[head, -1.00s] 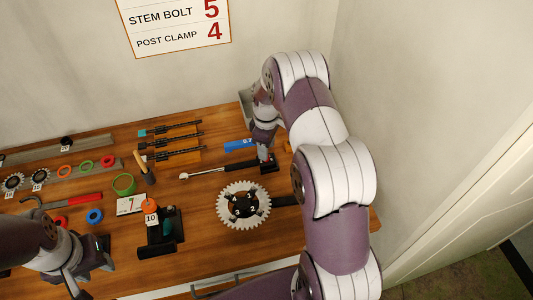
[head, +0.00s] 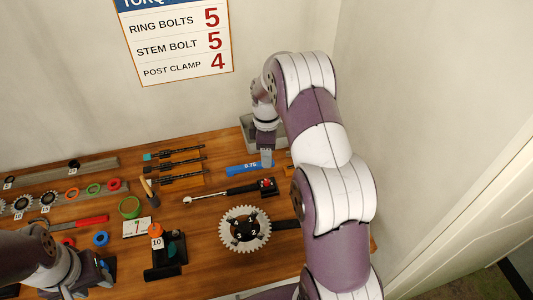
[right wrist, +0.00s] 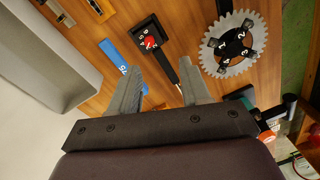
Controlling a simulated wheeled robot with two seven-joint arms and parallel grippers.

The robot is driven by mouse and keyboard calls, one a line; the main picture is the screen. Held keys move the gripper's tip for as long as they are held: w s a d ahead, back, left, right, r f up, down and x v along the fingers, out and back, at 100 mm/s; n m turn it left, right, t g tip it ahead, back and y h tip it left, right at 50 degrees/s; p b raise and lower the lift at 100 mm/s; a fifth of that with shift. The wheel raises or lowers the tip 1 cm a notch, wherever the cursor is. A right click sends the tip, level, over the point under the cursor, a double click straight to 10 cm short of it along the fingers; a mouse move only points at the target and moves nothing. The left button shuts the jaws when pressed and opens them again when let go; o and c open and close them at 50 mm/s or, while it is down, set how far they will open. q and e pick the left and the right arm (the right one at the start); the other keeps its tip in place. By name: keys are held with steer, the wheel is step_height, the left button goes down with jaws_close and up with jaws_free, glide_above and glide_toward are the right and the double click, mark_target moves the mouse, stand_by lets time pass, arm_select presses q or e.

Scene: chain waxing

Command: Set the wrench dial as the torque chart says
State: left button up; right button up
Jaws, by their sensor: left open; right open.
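The torque chart (head: 178,42) hangs on the wall and reads ring bolts 5, stem bolt 5, post clamp 4; its top is cut off. The torque wrench (head: 228,192) lies on the bench with its silver head to the left. Its red dial (head: 267,184) sits in a black square end; the dial shows too in the right wrist view (right wrist: 150,42), with its setting too small to read surely. My right gripper (head: 266,164) is open and empty, above and just behind the dial.
A blue 0.75 gauge (head: 248,168) lies just behind the wrench. A toothed chainring (head: 245,228) lies in front of it. A grey bin (head: 247,124) stands at the back near my right arm. A numbered card (head: 136,228) and a black stand (head: 165,255) are left of the chainring.

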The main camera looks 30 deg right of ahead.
mark_target(267, 180)
steer(key=f+n+p, duration=0.1)
steer(key=f+n, duration=0.2)
steer(key=f, duration=0.1)
steer(key=f+n+p, duration=0.2)
steer(key=f+n, duration=0.1)
steer(key=f, duration=0.1)
steer(key=w+f+n+t+p, duration=0.1)
steer(key=f+n, duration=0.2)
steer(key=f, duration=0.1)
steer(key=shift+w+d+f+p, duration=0.1)
steer(key=shift+d+f+p, duration=0.1)
steer(key=shift+f+p, duration=0.15)
steer(key=shift+f, duration=0.45)
arm_select(q)
step_height(267, 180, up, 8)
steer(key=shift+f, duration=0.25)
arm_select(e)
jaws_close()
